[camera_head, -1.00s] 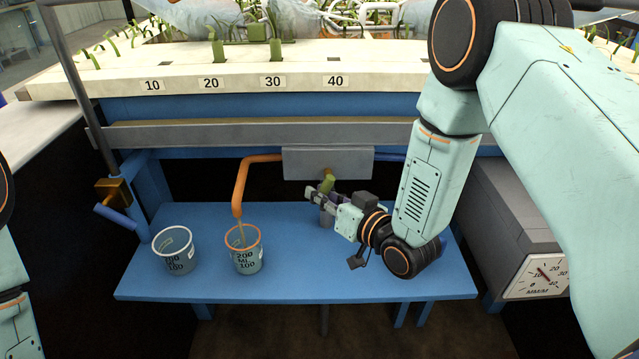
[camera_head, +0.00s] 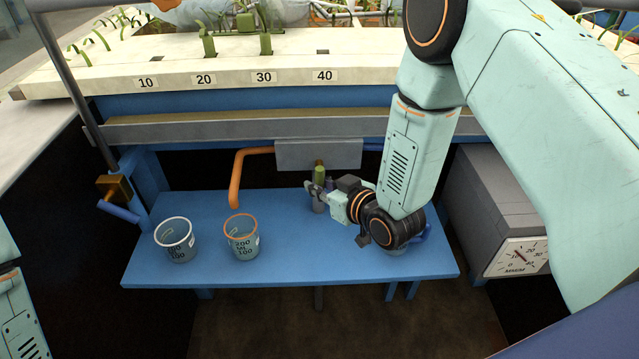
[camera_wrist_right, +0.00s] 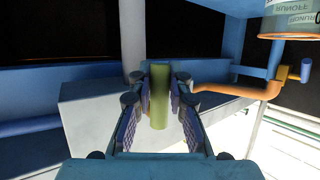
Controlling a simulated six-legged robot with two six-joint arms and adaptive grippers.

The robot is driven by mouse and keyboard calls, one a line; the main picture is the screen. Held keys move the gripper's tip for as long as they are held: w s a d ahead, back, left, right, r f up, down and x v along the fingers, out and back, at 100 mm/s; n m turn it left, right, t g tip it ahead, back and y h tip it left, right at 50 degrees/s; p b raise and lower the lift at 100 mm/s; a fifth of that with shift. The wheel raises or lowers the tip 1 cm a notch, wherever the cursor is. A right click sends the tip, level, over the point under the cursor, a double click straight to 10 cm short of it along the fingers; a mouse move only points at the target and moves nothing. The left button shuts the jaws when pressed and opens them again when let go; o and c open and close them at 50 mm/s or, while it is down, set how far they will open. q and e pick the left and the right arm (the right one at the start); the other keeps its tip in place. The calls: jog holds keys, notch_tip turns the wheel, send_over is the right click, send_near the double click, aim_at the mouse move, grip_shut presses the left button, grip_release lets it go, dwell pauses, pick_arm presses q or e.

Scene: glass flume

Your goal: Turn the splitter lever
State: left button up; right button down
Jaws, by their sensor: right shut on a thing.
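The splitter box (camera_head: 307,155) is a grey block under the flume, with an orange pipe (camera_head: 237,172) leaving on its left and a blue pipe (camera_head: 374,147) on its right. The olive-green lever (camera_head: 319,172) stands about upright in front of the box. My right gripper (camera_head: 317,190) is shut on it. In the right wrist view the lever (camera_wrist_right: 159,97) is between the two finger pads (camera_wrist_right: 159,108). My left gripper is out of view; only part of that arm shows at the left edge.
On the blue bench (camera_head: 290,262) stand a white-rimmed beaker (camera_head: 177,245) and an orange-rimmed beaker (camera_head: 242,243) below the orange pipe. A blue-rimmed container is mostly hidden behind my right wrist. A dial box (camera_head: 515,255) is at the right.

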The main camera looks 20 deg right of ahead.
jog(key=c, duration=1.3)
grip_release()
jog(key=shift+o, duration=0.2)
jog(key=shift+s, duration=0.1)
jog(key=v, duration=1.2)
jog(key=s+f+m+g+h, duration=0.2)
jog(key=s+f+g, duration=0.4)
jog(key=s+f, duration=0.3)
jog(key=s+d+f+m+g+h, duration=0.1)
jog(key=s+f+g, duration=0.6)
jog(key=s, duration=1.1)
notch_tip(320, 180, down, 3)
jog(key=shift+d+f+m+h, duration=0.2)
jog(key=shift+m+h, duration=0.3)
jog(key=shift+h, duration=0.1)
